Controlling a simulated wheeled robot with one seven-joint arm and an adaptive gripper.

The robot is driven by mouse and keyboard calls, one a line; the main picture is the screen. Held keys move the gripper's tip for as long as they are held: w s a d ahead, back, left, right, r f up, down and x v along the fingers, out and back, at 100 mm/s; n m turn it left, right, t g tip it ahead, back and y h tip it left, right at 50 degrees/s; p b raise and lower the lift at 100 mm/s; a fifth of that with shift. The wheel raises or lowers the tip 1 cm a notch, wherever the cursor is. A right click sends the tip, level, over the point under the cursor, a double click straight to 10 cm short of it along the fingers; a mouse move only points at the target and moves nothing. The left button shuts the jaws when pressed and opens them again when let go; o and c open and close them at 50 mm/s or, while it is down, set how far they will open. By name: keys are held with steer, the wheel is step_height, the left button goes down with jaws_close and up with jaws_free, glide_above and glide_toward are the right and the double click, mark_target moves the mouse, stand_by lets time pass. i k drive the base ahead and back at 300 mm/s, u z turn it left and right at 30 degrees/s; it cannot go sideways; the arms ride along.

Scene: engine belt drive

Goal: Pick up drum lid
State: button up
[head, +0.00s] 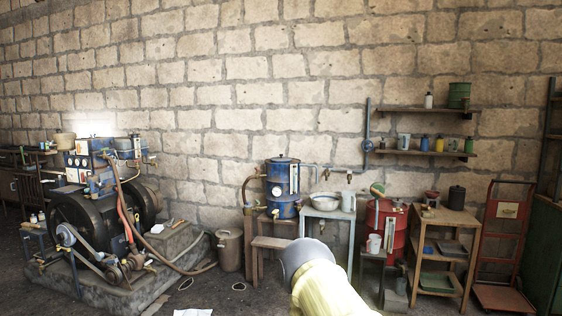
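A blue drum (283,192) stands upright against the back wall, with a sight gauge on its side. A dark blue lid (282,161) with a small knob sits on top of it. A red drum (391,232) stands farther right, with a round green object (377,189) at its top; I cannot tell whether a separate lid is there. Which of these tops is the drum lid is not clear from this view. My arm's grey and yellow link shows at the bottom centre, apart from both drums in the picture. My gripper is not in view.
A wooden bench (270,243) and a white table (326,214) with a basin stand in front of the wall. A brown bin (229,251) is left of them. A wooden shelf stand (446,219) and red hand truck (507,225) are right. The engine (100,215) fills the left.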

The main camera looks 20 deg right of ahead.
mark_target(281, 157)
steer(key=u, duration=0.25)
steer(key=i, duration=3.75)
steer(key=z, duration=0.7)
steer(key=i, duration=1.75)
steer(key=z, duration=0.6)
